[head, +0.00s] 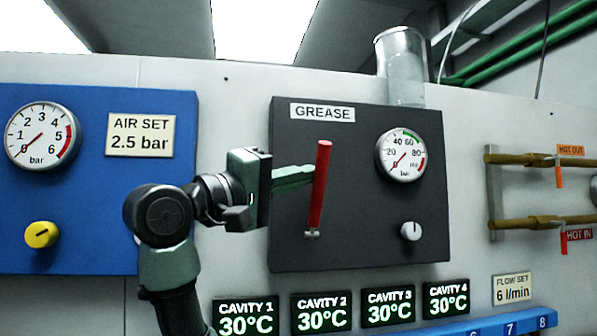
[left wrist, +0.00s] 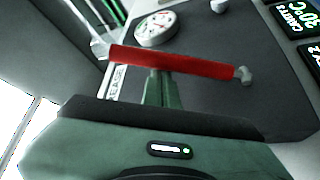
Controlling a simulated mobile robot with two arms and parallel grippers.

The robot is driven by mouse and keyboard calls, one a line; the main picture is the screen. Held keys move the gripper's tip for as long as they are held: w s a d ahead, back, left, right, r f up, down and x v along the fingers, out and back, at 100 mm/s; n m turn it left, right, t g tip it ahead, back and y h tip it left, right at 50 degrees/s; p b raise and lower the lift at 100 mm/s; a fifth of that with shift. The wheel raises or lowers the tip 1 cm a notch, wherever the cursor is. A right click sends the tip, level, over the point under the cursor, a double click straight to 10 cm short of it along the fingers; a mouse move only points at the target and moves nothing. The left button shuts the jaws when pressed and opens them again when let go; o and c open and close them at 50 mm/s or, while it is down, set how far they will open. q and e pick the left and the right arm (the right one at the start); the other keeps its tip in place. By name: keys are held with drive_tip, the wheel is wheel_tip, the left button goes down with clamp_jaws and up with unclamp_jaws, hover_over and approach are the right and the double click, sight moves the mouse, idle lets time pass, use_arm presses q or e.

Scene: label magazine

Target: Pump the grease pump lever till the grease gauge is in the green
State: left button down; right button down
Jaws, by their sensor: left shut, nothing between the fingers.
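The grease pump lever (head: 319,185) is a red bar on a dark panel under the GREASE label. It stands nearly upright, its top leaning slightly right, on a small metal pivot at its lower end. My left gripper (head: 306,173) comes from the left, its fingers shut and empty, the tips at the lever's upper middle. In the left wrist view the fingertips (left wrist: 154,80) meet the edge of the red lever (left wrist: 175,62); I cannot tell whether they touch. The grease gauge (head: 401,155) has a green band at upper right; its red needle points lower left, near the low end, outside the green.
A white knob (head: 411,232) is below the gauge. A clear cylinder (head: 402,65) stands above the panel. At left is a blue panel (head: 90,225) with a bar gauge (head: 40,136) and a yellow knob (head: 41,235). Brass pipes (head: 520,160) are at right. Cavity displays (head: 321,312) run below.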

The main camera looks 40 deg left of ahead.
use_arm(q)
drive_tip(key=s+d+f+m+h+b, duration=0.4)
drive_tip(key=f+m+h+b, duration=0.4)
drive_tip(key=m+b, duration=0.5)
drive_tip(key=shift+d+f+m+g+h, duration=0.2)
drive_tip(key=shift+d+m+g+h, duration=0.25)
drive_tip(key=shift+m, duration=0.45)
drive_tip(key=shift+d+f, duration=0.1)
idle(0.4)
